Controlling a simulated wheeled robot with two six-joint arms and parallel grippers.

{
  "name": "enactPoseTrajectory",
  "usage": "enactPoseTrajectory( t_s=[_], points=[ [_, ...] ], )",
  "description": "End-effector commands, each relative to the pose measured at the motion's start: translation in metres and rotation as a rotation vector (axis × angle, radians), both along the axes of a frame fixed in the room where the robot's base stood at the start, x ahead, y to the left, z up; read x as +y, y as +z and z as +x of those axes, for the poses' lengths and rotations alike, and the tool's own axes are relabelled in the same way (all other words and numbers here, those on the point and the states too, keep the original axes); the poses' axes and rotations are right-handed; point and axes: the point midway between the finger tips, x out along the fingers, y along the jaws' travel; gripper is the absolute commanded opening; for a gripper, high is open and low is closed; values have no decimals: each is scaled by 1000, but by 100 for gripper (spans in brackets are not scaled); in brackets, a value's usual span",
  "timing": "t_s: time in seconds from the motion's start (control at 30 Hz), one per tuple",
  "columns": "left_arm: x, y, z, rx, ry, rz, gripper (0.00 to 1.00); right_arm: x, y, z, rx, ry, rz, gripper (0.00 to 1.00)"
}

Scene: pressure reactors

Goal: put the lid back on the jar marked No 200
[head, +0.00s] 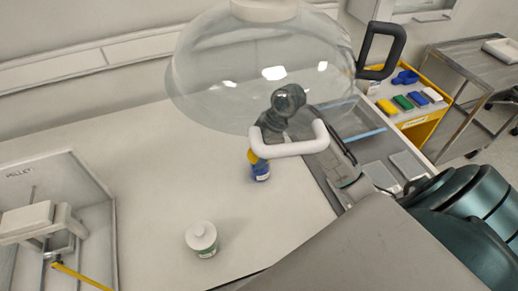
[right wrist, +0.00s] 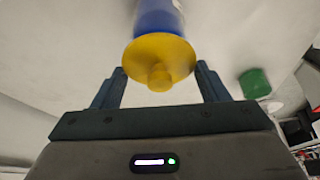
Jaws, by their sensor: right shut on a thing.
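A blue jar (head: 261,172) with a pale label shows in the middle of the head view, with a yellow lid (head: 253,156) at its upper left. In the right wrist view the yellow knobbed lid (right wrist: 158,62) sits between the fingers of my right gripper (right wrist: 160,78), with the blue body (right wrist: 158,16) directly beyond it. My right gripper is shut on the yellow lid. I cannot tell whether the lid is seated or only close to the jar. A white-lidded jar with a green label (head: 202,241) stands nearer on the bench. My left gripper is not in view.
A large clear dome (head: 215,75) fills the upper middle. A yellow bin (head: 425,128) with coloured items and a metal trolley (head: 470,65) are at the right. The bench between the box and jars is clear.

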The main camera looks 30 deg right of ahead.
Motion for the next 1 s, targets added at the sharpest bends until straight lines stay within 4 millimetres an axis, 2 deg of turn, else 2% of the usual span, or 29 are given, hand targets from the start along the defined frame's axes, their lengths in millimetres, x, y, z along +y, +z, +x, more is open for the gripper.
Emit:
enactPoseTrajectory(
  t_s=[1.0],
  points=[
    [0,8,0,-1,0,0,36,0,0,0,0,0,0,46]
  ],
)
